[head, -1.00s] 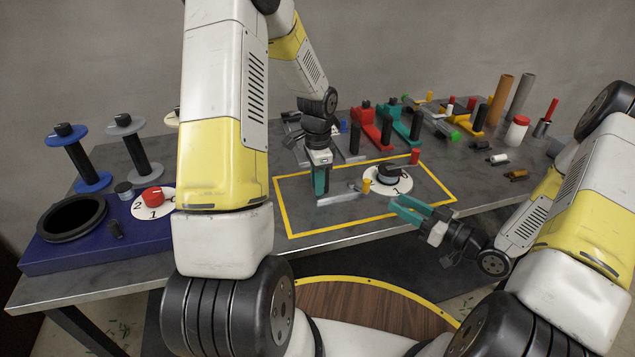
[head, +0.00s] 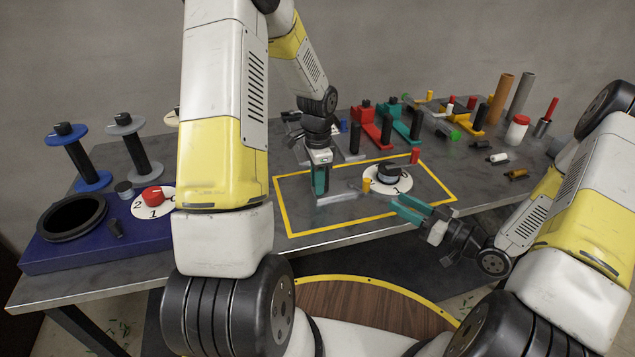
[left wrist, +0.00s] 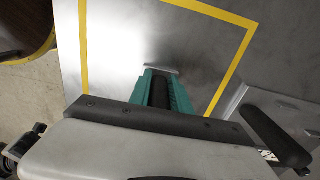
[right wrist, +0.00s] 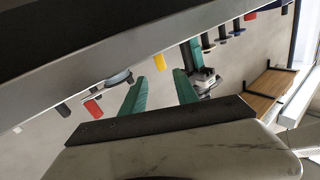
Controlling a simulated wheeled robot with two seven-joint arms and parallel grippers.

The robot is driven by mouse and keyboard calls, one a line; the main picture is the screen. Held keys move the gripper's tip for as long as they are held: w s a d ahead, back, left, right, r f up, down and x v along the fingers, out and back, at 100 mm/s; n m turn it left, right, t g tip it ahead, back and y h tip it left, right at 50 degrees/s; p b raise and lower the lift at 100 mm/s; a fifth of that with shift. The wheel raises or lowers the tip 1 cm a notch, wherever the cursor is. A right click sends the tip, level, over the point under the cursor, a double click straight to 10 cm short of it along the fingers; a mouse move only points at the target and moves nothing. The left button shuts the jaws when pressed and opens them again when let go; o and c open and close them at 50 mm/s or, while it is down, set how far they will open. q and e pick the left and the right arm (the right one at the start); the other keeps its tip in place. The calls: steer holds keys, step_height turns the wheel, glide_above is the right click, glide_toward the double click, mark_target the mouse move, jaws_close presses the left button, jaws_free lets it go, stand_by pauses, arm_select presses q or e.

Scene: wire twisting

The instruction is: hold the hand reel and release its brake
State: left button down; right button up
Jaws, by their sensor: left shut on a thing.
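The hand reel seems to be the silver bar (head: 340,197) at the front of the yellow-outlined area, with a short yellow peg (head: 366,185) at its right end. My left gripper (head: 320,180) points down at the bar's left part, shut on a black handle that shows between its teal fingers in the left wrist view (left wrist: 160,92). A white numbered disc (head: 400,187) with a black knob (head: 388,172) sits just right of the peg; whether it joins the bar is unclear. My right gripper (head: 408,209) is open and empty in front of the disc; its spread fingers show in the right wrist view (right wrist: 160,78).
A red peg (head: 414,156) stands behind the disc. Red (head: 370,128) and teal (head: 405,126) handled tools stand behind the outlined area. A blue base (head: 100,248) with a black ring and red-knobbed dial (head: 152,197) is at left. Small parts lie at right.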

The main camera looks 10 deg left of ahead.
stand_by(0.4)
